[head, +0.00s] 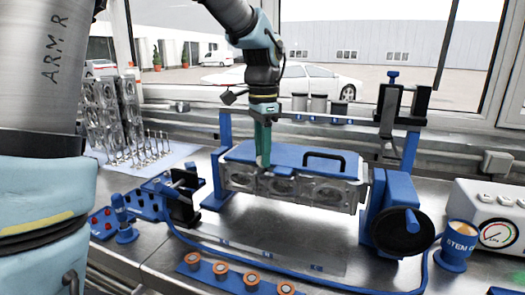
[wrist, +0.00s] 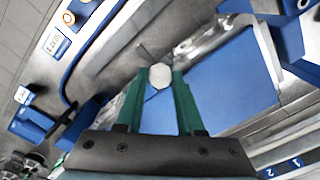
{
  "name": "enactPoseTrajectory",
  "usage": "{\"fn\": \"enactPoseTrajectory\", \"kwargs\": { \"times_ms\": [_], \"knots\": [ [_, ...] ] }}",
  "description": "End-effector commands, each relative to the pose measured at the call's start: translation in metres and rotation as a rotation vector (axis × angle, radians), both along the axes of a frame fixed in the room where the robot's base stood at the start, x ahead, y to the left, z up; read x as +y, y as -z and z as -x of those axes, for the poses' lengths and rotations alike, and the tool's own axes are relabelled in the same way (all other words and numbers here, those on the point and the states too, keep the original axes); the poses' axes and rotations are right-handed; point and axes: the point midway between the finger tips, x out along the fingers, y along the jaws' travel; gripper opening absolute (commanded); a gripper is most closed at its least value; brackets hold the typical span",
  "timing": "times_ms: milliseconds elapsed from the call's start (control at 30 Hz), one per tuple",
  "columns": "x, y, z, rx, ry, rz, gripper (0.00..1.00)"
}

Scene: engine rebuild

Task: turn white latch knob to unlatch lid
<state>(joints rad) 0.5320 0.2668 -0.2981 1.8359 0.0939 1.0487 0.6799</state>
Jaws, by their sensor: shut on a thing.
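The blue lid (head: 296,152) lies flat on top of the grey engine block (head: 325,192), with a black handle (head: 325,156) on its right half. It also fills the middle right of the wrist view (wrist: 232,85). My gripper (head: 263,166) points straight down at the lid's front left edge. In the wrist view its green fingers (wrist: 160,80) are shut on the round white latch knob (wrist: 160,74), one finger on each side. The knob cannot be made out in the head view, where the fingers cover it.
A blue frame (head: 224,132) stands around the block. A black handwheel (head: 402,231) is at its right, and a gauge box (head: 492,222) stands farther right. A blue strip with several copper-coloured rings (head: 237,282) lies in front. Bare bench (head: 270,233) lies between.

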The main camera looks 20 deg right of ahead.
Motion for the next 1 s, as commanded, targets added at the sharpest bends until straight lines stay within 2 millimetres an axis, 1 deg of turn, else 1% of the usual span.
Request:
{"fn": "enactPoseTrajectory", "kwargs": {
  "times_ms": [367, 400, 600, 633, 867, 1000],
  "knots": [
    [-0.0006, -0.0003, -0.0001, -0.001, 0.005, 0.001, 0.0],
    [-0.0006, -0.0003, -0.0001, -0.001, 0.005, 0.001, 0.4],
    [-0.0004, -0.0002, 0.0, -0.001, 0.004, 0.001, 0.63],
    [-0.0004, -0.0001, 0.0, -0.001, 0.004, 0.001, 0.66],
    [-0.0002, -0.0002, 0.0, 0.0, 0.004, 0.0, 0.66],
    [-0.0008, -0.0074, -0.0007, -0.003, 0.004, 0.003, 0.66]
  ]
}}
